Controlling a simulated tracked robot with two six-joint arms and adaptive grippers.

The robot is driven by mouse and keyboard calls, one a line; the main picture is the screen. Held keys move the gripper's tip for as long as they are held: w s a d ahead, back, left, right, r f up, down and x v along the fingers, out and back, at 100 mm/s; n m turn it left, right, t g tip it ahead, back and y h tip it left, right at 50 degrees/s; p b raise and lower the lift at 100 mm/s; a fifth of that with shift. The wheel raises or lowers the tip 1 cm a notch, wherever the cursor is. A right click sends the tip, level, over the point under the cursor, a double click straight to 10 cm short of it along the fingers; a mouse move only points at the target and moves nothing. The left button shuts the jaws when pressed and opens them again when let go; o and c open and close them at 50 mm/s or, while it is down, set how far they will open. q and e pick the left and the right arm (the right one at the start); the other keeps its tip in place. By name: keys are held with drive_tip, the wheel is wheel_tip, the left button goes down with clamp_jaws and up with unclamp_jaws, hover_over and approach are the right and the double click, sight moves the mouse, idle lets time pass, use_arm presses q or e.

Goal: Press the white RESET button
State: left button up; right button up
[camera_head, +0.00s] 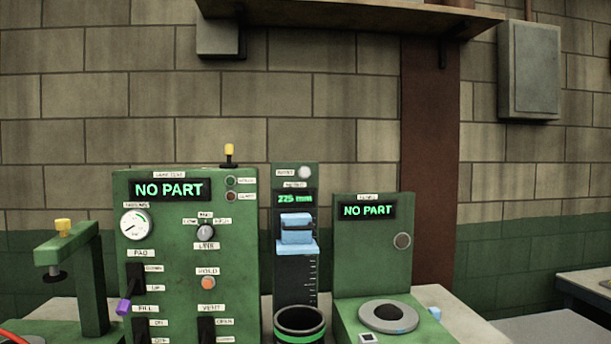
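A small round white button (305,172) sits at the top of the narrow green gauge column (281,215) in the middle. A small label (286,172) left of it appears to read RESET. Below it a green display (296,199) seems to read 225 mm. A blue slider block (296,236) sits on the column's scale. Nothing covers the button. Neither of my grippers shows in the head view.
The large green panel (170,260) with a gauge, levers and "NO PART" stands left of the column. Another "NO PART" station (372,260) with a round plate (388,316) stands right. A black cylinder with a green band (300,325) stands in front of the column.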

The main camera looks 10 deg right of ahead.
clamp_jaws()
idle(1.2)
